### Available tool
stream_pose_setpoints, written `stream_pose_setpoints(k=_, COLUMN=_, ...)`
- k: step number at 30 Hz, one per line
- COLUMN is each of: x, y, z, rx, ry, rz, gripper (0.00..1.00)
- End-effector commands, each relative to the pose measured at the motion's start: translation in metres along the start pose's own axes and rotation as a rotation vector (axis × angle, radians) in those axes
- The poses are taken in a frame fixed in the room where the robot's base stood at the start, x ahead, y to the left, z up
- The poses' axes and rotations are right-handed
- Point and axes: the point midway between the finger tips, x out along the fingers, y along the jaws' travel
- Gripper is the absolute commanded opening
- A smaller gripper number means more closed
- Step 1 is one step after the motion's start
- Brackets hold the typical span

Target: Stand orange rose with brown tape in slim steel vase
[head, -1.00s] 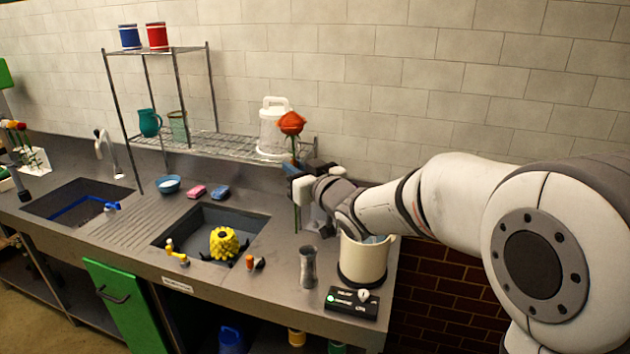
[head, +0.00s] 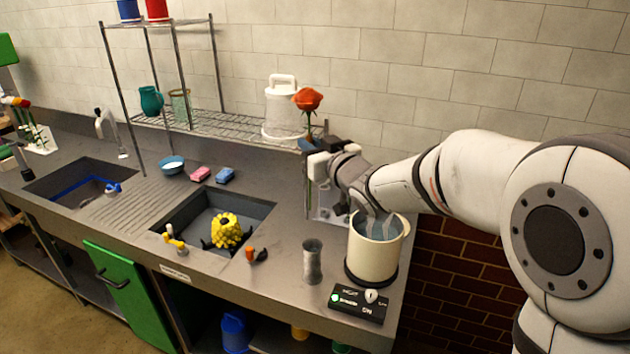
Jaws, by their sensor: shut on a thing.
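An orange-red rose (head: 307,99) stands upright in my gripper (head: 318,152), which is shut on its stem above the counter at the right. The bloom rises above the gripper; the tape colour cannot be made out. A slim steel vase (head: 312,262) stands upright on the counter, in front of and below the gripper, with its mouth facing up. The rose is apart from the vase, farther back.
A cream pot (head: 374,250) stands right of the vase, behind a black control box (head: 358,303). A sink (head: 213,225) with a yellow object (head: 226,230) lies left. A wire rack (head: 210,126) holds a white lidded container (head: 283,110). Several flowers stand far left.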

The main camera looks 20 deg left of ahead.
Motion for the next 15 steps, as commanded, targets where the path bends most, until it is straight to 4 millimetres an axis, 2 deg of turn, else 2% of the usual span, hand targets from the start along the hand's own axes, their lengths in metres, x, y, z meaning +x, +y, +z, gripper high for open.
stream_pose_setpoints(k=1, x=0.000, y=0.001, z=0.012, rx=0.000, ry=-0.001, rz=0.002, gripper=0.00)
stream_pose_setpoints(k=12, x=-0.001, y=0.003, z=0.066, rx=0.000, ry=-0.001, rz=0.005, gripper=0.00)
stream_pose_setpoints(k=15, x=-0.001, y=0.003, z=0.075, rx=0.000, ry=-0.001, rz=0.005, gripper=0.00)
